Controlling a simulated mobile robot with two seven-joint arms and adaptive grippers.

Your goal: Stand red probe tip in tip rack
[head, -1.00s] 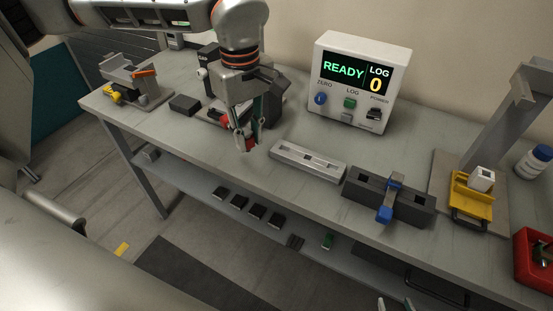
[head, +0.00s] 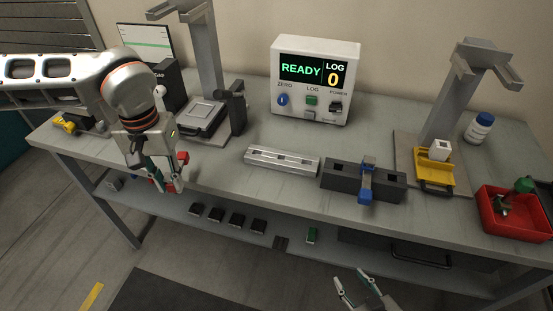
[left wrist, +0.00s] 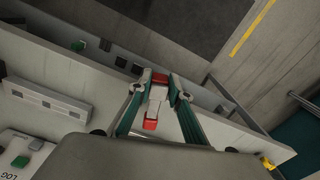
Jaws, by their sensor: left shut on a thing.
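My left gripper (head: 165,187) is shut on the red probe tip (head: 178,186), near the table's front edge, left of the tip rack. In the left wrist view the red probe tip (left wrist: 158,79) sits between the fingertips of my left gripper (left wrist: 158,88); a pale part and another red patch show nearer the camera. The light grey bar with square holes, which looks like the tip rack (head: 282,160), lies mid-table and also shows in the left wrist view (left wrist: 45,100). My right gripper (head: 358,288) is open and empty, low in front of the table.
A dark block with a blue clamp (head: 365,181) stands right of the rack. Behind is the READY display box (head: 314,80). A grey stand (head: 207,50) rises behind my left arm. A yellow fixture (head: 434,168) and red bin (head: 512,212) are at right.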

